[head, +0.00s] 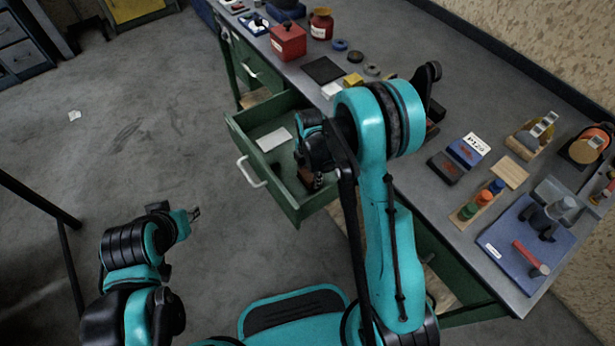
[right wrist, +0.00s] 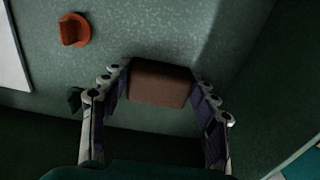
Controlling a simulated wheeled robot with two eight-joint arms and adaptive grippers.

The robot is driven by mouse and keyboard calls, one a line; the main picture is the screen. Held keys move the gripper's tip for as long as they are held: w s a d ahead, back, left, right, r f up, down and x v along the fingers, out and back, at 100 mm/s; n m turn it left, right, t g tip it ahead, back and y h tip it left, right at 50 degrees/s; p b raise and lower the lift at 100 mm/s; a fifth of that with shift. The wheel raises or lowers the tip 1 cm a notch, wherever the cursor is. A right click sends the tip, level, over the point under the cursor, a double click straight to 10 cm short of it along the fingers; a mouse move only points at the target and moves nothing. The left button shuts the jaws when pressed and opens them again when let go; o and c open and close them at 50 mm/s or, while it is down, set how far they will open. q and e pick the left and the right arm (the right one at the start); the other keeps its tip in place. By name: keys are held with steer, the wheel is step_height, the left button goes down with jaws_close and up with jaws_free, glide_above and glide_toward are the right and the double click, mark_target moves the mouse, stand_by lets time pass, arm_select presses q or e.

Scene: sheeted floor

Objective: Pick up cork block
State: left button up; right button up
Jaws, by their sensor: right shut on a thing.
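The cork block (right wrist: 160,84) is a brown block between the fingers of my right gripper (right wrist: 158,98) in the right wrist view. The fingers are shut on its two sides. In the head view my right gripper (head: 314,182) is inside the open green drawer (head: 238,137), and my arm hides much of it. I cannot tell whether the block touches the drawer floor. My left gripper (head: 194,214) is away from the drawer, over the floor at the left; its fingers are too small to judge.
A white card (head: 274,139) lies in the drawer. An orange piece (right wrist: 74,30) is near the block in the right wrist view. The bench (head: 440,95) above carries a red box (head: 288,42), a blue tray (head: 510,255) and several other objects.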

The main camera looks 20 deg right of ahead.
step_height(320, 180, up, 10)
steer(key=p, duration=0.4)
